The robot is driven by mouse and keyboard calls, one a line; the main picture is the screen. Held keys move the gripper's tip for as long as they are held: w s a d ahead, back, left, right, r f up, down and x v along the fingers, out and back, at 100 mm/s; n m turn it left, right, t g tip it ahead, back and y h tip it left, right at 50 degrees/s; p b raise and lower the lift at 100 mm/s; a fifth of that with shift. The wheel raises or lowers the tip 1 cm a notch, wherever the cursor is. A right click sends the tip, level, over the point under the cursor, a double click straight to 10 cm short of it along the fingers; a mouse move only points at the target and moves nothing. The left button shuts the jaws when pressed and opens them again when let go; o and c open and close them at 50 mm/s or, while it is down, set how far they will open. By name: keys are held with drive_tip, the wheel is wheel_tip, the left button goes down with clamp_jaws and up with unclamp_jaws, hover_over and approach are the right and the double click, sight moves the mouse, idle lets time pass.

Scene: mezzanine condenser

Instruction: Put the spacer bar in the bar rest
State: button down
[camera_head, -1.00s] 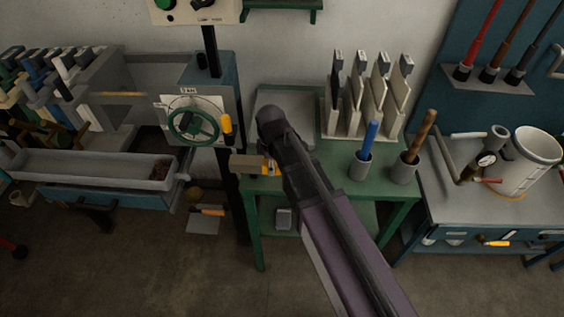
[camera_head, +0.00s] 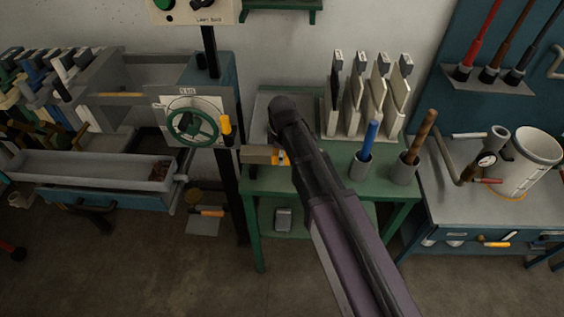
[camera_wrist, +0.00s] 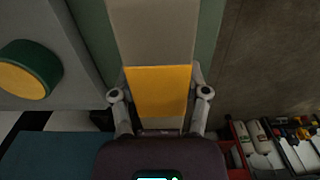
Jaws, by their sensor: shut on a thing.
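The spacer bar (camera_head: 257,154) is a tan-grey bar with a yellow band, held roughly level over the front left part of the green table. In the wrist view the bar (camera_wrist: 152,35) runs up the picture, with its yellow band (camera_wrist: 158,88) between the fingers. My gripper (camera_wrist: 160,95) is shut on the bar at this band. My arm hides most of the gripper and the bar's right part in the head view. I cannot tell for sure which fixture is the bar rest.
The green table (camera_head: 325,180) carries a grey tray (camera_head: 262,103), a rack of upright plates (camera_head: 368,128) and two cups with handles (camera_head: 360,164). A post with a green handwheel (camera_head: 192,122) stands close left of the bar. A long grey trough (camera_head: 90,170) is farther left.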

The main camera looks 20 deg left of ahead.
drive_tip(key=shift+w+f+b, duration=0.1)
drive_tip(key=shift+f+b, duration=1.6)
drive_tip(key=shift+f, duration=0.05)
drive_tip(key=shift+f, duration=0.15)
drive_tip(key=shift+c, duration=0.4)
unclamp_jaws()
wheel_tip(320, 180, up, 12)
drive_tip(key=p, duration=1.2)
drive_tip(key=shift+r, duration=0.2)
drive_tip(key=s+d+m, duration=0.3)
drive_tip(key=d+m, duration=0.7)
drive_tip(key=d, duration=0.8)
drive_tip(key=s+d+m, duration=0.2)
drive_tip(key=d+m, duration=0.8)
drive_tip(key=d, duration=0.8)
drive_tip(key=shift+s+d+m, duration=0.3)
drive_tip(key=shift+s+d, duration=0.05)
drive_tip(key=shift+s, duration=0.05)
